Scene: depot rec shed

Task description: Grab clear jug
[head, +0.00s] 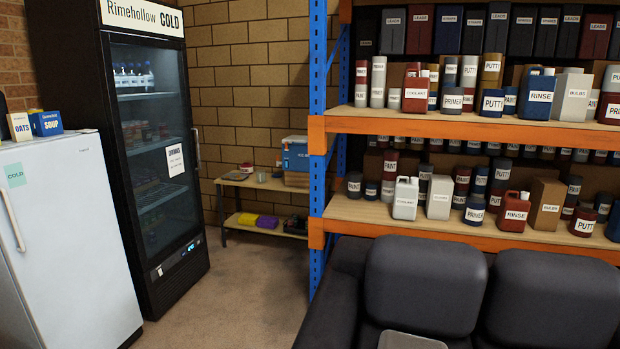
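I cannot make out a clear jug for certain in the head view. A small pale grey vessel (261,177) stands on the low wooden bench (236,182) at the back, too small to tell whether it is clear. A white jug-shaped container (405,199) with a dark-lettered label stands on the lower rack shelf and looks opaque.
A black sofa (425,285) stands before the orange-and-blue rack (470,126) full of labelled containers. A glass-door cooler (150,150) and white fridge (70,230) stand at left. Carpet (240,285) is clear between. A blue cooler box (296,155) sits on the bench.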

